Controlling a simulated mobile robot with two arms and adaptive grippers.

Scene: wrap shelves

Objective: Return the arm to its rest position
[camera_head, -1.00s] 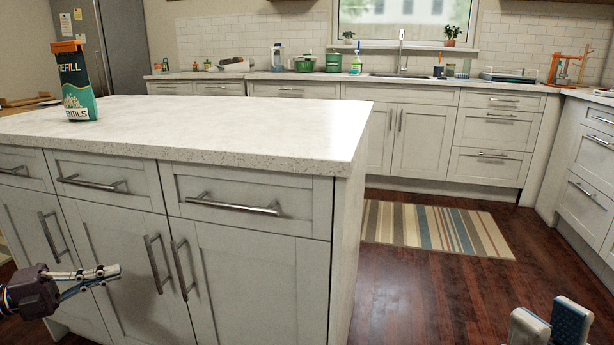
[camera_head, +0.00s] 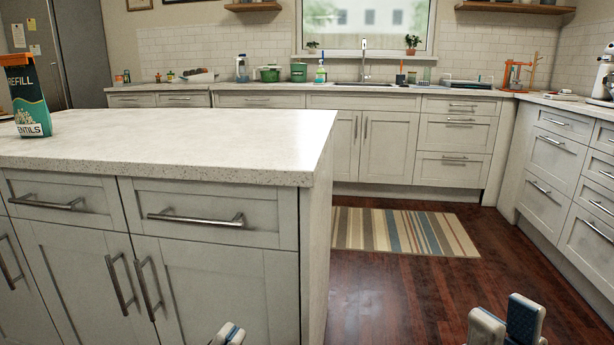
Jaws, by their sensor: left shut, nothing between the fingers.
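My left gripper (camera_head: 228,335) shows only as pale fingertips at the bottom edge, in front of the island's lower doors. It is shut and empty, and the rest of that arm is out of view. My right gripper (camera_head: 506,322) shows at the bottom right, over the dark wood floor. Its two blue-and-white fingertips stand apart, with nothing visible between them. The rest of the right arm is out of view.
The kitchen island (camera_head: 200,162) fills the left, with a green and orange lentil refill pack (camera_head: 32,108) on top at the left edge. A striped rug (camera_head: 405,232) lies on open floor (camera_head: 390,300). Counters line the back and right.

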